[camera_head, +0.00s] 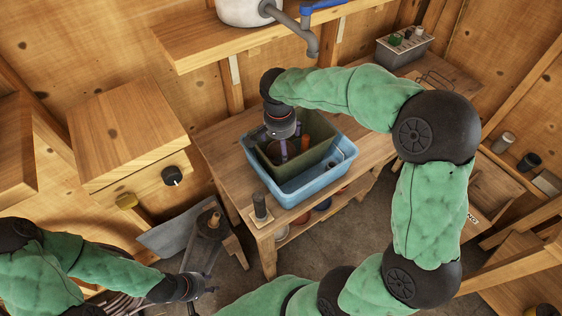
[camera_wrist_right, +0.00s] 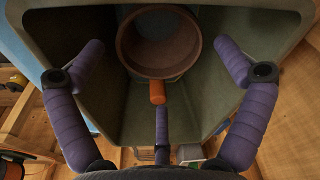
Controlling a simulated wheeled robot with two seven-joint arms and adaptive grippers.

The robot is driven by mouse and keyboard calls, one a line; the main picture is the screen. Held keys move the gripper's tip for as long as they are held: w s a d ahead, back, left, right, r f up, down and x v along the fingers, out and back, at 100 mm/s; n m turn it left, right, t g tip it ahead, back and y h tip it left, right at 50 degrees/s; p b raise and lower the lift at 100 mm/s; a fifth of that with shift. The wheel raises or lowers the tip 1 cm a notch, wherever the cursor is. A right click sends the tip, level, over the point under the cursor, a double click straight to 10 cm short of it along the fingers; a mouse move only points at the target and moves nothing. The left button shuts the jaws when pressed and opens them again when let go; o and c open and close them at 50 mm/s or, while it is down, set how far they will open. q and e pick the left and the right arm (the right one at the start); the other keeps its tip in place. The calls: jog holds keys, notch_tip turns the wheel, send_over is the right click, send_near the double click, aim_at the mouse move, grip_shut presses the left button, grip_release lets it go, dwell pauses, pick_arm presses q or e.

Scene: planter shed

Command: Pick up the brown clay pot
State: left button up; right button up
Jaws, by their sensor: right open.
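The brown clay pot (camera_wrist_right: 128,45) stands inside a green-grey bin (camera_wrist_right: 232,88), its round rim and hollow inside facing the right wrist camera. In the head view the right gripper mostly hides it. My right gripper (camera_wrist_right: 160,70) is open, its purple fingers spread on both sides of the pot and apart from it. In the head view the right gripper (camera_head: 287,152) reaches down into the bin (camera_head: 322,128). A short orange cylinder (camera_wrist_right: 157,92) shows between the pot and a middle purple finger. My left gripper (camera_head: 203,298) is at the lower left, far from the bin, with its fingers apart.
The bin sits in a blue tub (camera_head: 298,193) on a wooden workbench (camera_head: 232,170). The bin's walls stand close around the right gripper. A grey tap (camera_head: 308,38) hangs behind it. A dark cylinder (camera_head: 260,206) stands at the bench's front corner. A wooden cabinet (camera_head: 125,125) is at the left.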

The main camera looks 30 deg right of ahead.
jog(key=f+b, duration=0.2)
jog(key=f, duration=0.3)
jog(key=shift+w, duration=0.2)
jog(key=shift+r, duration=0.1)
jog(key=c, duration=1.2)
